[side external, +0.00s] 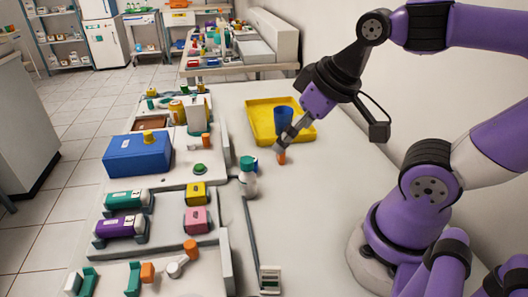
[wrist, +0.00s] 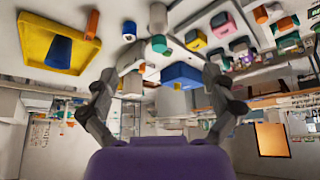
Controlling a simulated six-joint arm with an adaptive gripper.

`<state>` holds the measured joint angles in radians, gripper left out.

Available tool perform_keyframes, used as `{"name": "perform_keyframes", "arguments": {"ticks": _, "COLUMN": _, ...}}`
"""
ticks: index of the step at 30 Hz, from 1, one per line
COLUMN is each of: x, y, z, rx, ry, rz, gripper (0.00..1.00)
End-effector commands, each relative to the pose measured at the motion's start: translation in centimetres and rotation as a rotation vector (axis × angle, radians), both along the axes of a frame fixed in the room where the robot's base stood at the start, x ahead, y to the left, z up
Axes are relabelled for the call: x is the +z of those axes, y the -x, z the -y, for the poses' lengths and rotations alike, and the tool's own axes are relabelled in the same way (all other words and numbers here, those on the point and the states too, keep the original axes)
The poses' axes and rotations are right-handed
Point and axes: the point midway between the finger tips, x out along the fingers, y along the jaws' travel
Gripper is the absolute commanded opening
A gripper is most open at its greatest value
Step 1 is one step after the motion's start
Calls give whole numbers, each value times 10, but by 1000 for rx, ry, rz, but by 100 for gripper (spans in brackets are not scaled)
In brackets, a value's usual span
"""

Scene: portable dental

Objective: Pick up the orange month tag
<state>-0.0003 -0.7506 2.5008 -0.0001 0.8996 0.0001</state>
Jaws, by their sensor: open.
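A small orange piece (side external: 281,158), which looks like the orange month tag, is on the pale tabletop in the side external view, right by the fingertips. I cannot read any marking on it. An upright orange piece (wrist: 91,23) beside the yellow tray in the wrist view appears to be the same one, outside the space between the fingers. My gripper (side external: 284,146) is low over the table, tilted, with its fingers open and empty. In the wrist view my gripper (wrist: 158,76) shows both fingers spread wide. Whether a finger touches the orange piece cannot be told.
A yellow tray (side external: 262,132) with a blue cup (side external: 284,117) stands just behind my gripper. A white bottle with a teal cap (side external: 249,180) stands to the left. Racks with a blue box (side external: 138,154) and coloured blocks fill the left side.

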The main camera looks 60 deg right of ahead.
Motion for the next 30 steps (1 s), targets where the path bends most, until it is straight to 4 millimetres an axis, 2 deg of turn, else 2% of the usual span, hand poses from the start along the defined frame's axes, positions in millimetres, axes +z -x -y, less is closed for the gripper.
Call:
{"name": "perform_keyframes", "arguments": {"ticks": 13, "x": 0, "y": 0, "z": 0, "rx": 0, "ry": 0, "rz": 0, "gripper": 98}}
{"name": "perform_keyframes", "arguments": {"ticks": 14, "x": 0, "y": 0, "z": 0, "rx": 0, "ry": 0, "rz": 0, "gripper": 93}}
{"name": "perform_keyframes", "arguments": {"ticks": 15, "x": 0, "y": 0, "z": 0, "rx": 0, "ry": 0, "rz": 0, "gripper": 78}}
{"name": "perform_keyframes", "arguments": {"ticks": 27, "x": 0, "y": 0, "z": 0, "rx": -3, "ry": -1, "rz": -1, "gripper": 78}}
{"name": "perform_keyframes", "arguments": {"ticks": 30, "x": 1, "y": -5, "z": 4, "rx": -77, "ry": -31, "rz": -20, "gripper": 78}}
